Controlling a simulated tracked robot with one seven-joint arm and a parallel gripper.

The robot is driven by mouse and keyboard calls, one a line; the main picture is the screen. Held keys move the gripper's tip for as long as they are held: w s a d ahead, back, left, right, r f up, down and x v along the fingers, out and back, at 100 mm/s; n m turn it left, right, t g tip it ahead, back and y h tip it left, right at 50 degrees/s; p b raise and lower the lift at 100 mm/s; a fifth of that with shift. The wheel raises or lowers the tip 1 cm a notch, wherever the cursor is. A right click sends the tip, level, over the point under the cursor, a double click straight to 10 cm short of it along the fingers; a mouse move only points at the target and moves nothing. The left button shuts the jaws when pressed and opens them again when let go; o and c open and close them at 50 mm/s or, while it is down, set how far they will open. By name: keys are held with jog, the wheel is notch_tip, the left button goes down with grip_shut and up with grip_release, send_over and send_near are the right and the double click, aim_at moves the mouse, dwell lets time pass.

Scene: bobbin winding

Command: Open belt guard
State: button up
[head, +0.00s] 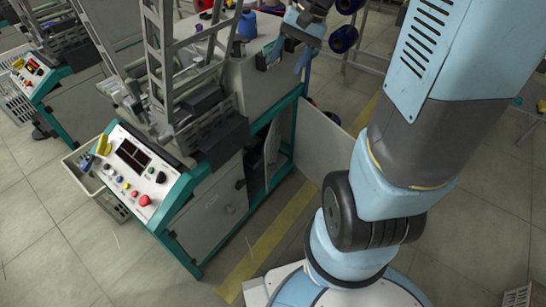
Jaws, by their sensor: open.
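My gripper (288,53) is at the top centre, above the right end of the winding machine's worktop, with its light blue fingers apart and pointing down. I see nothing between them. A flat grey panel (322,148) stands out sideways from the machine's right end, apart from and below my gripper. It looks like a swung-out guard or door, but I cannot tell for sure that it is the belt guard. Left of it, a dark opening (254,160) shows in the cabinet front. A grey front door (213,208) with a dark knob (240,184) looks closed.
The control panel (134,166) with a red button (145,200) is at the machine's left end. A blue cone (247,25) stands on the worktop. Dark blue spools (343,38) are on a rack behind. A yellow floor stripe (268,240) runs in front; floor at lower left is clear.

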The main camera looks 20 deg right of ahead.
jog(key=w+d+f+m+y, duration=0.2)
jog(key=w+f+m, duration=0.15)
jog(key=f, duration=0.45)
jog(key=w+d+f+m+y, duration=0.1)
jog(key=w+f+m+y, duration=0.1)
jog(key=w+f, duration=0.5)
jog(key=w+d+f+m+y, duration=0.2)
jog(key=w+f+m, duration=0.1)
jog(key=f, duration=0.7)
jog(key=s+d+f+m+t, duration=0.15)
jog(key=f+m, duration=0.25)
jog(key=f, duration=0.6)
jog(key=s+d+f+m+t+y, duration=0.1)
jog(key=f+m+t, duration=0.15)
jog(key=f, duration=0.85)
jog(key=s+d+f+m+t, duration=0.15)
jog(key=f+m, duration=0.25)
jog(key=f, duration=0.6)
jog(key=x, duration=0.8)
jog(key=shift+w, duration=0.3)
jog(key=shift+a, duration=0.1)
jog(key=shift+t, duration=0.25)
grip_shut()
